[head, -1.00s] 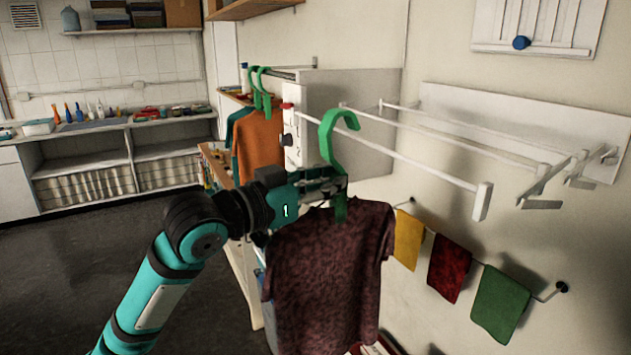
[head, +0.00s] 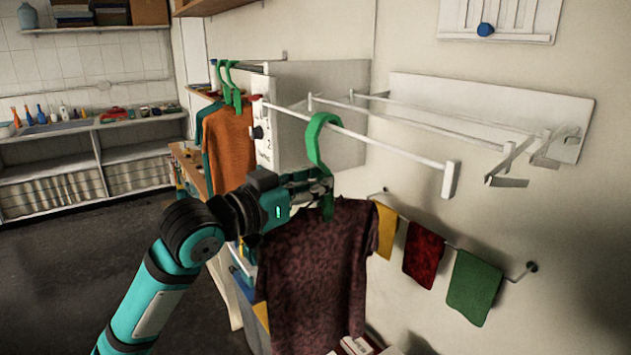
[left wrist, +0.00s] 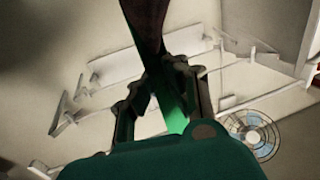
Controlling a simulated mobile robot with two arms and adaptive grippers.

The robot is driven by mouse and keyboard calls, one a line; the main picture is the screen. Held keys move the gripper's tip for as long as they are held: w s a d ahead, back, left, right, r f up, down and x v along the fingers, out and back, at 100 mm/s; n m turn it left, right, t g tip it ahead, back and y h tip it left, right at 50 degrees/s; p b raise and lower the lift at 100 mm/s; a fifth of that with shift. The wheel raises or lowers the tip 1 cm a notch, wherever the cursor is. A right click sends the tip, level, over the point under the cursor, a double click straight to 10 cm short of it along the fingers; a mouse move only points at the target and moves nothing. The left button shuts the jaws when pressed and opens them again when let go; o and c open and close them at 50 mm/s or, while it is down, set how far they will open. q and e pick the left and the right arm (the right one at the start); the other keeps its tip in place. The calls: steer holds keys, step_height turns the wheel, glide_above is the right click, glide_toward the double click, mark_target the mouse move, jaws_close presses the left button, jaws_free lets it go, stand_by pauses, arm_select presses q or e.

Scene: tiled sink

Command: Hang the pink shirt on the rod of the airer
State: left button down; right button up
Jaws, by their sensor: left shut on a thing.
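The shirt (head: 318,270) is a dark, mottled pinkish-maroon and hangs upright from a green hanger (head: 312,148). My left gripper (head: 326,192) is shut on the hanger's neck just above the collar. In the left wrist view its fingers (left wrist: 170,75) close around the green hanger (left wrist: 176,112), with a dark strip of shirt (left wrist: 147,22) beyond. The white airer (head: 540,105) is fixed to the wall. The hanger's hook overlaps its front rod (head: 400,148) in the head view; I cannot tell whether it is over the rod or in front. My right gripper is not in view.
An orange shirt (head: 228,145) hangs on green hangers at a rail behind. Yellow, red (head: 424,254) and green cloths (head: 474,287) hang on a lower wall rail. The front rod has bare length toward its right end.

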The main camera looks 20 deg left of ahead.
arm_select(q)
steer(key=c, duration=1.4)
jaws_free()
steer(key=shift+o, duration=0.2)
steer(key=shift+s+a, duration=0.1)
steer(key=v, duration=1.1)
steer(key=shift+s, duration=0.35)
